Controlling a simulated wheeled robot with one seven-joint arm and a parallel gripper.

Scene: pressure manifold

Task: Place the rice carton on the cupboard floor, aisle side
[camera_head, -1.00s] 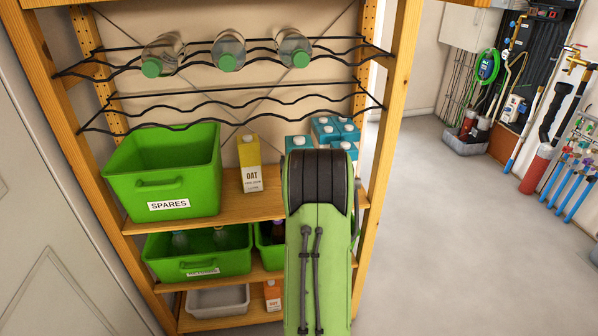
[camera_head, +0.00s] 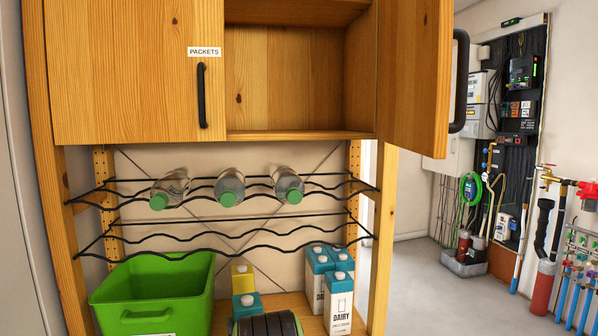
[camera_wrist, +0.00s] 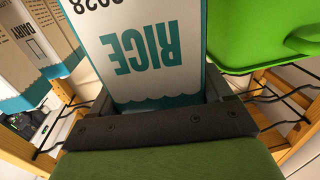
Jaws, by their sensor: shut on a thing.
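The rice carton (camera_wrist: 145,55) is white with teal lettering and a teal wavy band, and fills the middle of the wrist view. My gripper (camera_wrist: 158,105) is shut on it. In the head view a teal carton top (camera_head: 247,305), seemingly the rice carton, shows just above my dark arm link at the bottom edge, in front of the yellow carton (camera_head: 242,276). The gripper's fingers are hidden there. The cupboard's right half is open and looks empty; its bare floor (camera_head: 300,134) lies above and right of the carton. The aisle side is at the right, by the open door.
The open door (camera_head: 415,75) sticks out at the right with a black handle. The left PACKETS door (camera_head: 125,75) is shut. Wire racks with bottles (camera_head: 230,187) lie below the cupboard. Dairy cartons (camera_head: 339,295) stand right; a green bin (camera_head: 150,290) stands left.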

